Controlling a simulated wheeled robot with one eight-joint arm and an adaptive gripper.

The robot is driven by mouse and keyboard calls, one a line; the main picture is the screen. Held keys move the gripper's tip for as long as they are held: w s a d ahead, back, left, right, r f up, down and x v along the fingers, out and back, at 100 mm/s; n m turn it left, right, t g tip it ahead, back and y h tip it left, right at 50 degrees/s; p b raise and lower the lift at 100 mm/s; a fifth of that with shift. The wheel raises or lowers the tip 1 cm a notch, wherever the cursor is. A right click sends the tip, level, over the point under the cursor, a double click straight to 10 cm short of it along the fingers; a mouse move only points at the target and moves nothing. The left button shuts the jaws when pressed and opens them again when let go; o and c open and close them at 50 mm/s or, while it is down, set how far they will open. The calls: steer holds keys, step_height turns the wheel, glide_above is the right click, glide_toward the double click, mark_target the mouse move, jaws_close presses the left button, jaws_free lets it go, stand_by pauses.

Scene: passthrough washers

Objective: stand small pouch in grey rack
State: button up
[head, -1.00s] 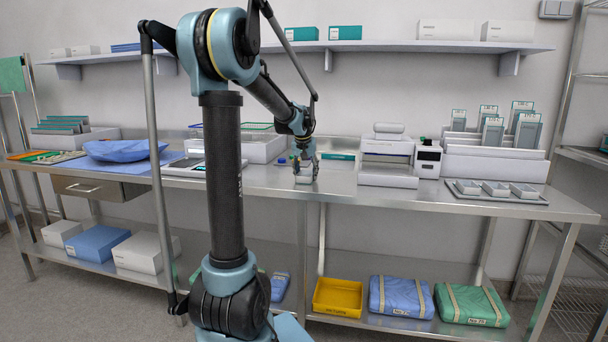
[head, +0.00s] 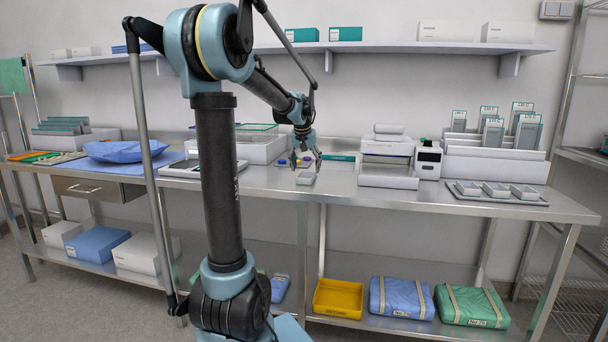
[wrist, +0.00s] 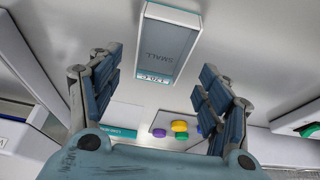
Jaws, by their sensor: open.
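The small pouch (head: 305,179) lies flat on the steel bench near its front edge. In the wrist view the small pouch (wrist: 168,42) shows a grey face marked SMALL, a pale rim and a teal end strip. My gripper (head: 306,165) is open and empty just above and behind it. In the wrist view my gripper (wrist: 160,65) has its fingers spread, with the pouch between and beyond the tips, apart from both. The pale grey rack (head: 492,163) stands at the right of the bench, with several upright pouches in its slots.
A white sealing device (head: 388,165) stands between the pouch and the rack. A tray (head: 467,198) with small boxes lies before the rack. Another rack (head: 60,138) and a blue wrap (head: 125,150) are at the left. Bench right of the pouch is clear up to the device.

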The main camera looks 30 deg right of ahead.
steer(key=v, duration=0.8)
steer(key=s+a+f+n+y, duration=0.15)
steer(key=a+f, duration=0.25)
steer(key=a, duration=0.9)
steer(key=s+a+f+n, duration=0.3)
steer(key=a+f, duration=0.2)
steer(key=a, duration=0.8)
steer(key=s+a+f+n+y, duration=0.1)
steer(key=s+a+f+n, duration=0.4)
steer(key=s+a+f, duration=1.2)
steer(key=shift+a+f+g+y, duration=0.35)
steer(key=shift+a+g, duration=0.05)
steer(key=shift+a, duration=0.2)
steer(key=shift+w, duration=0.1)
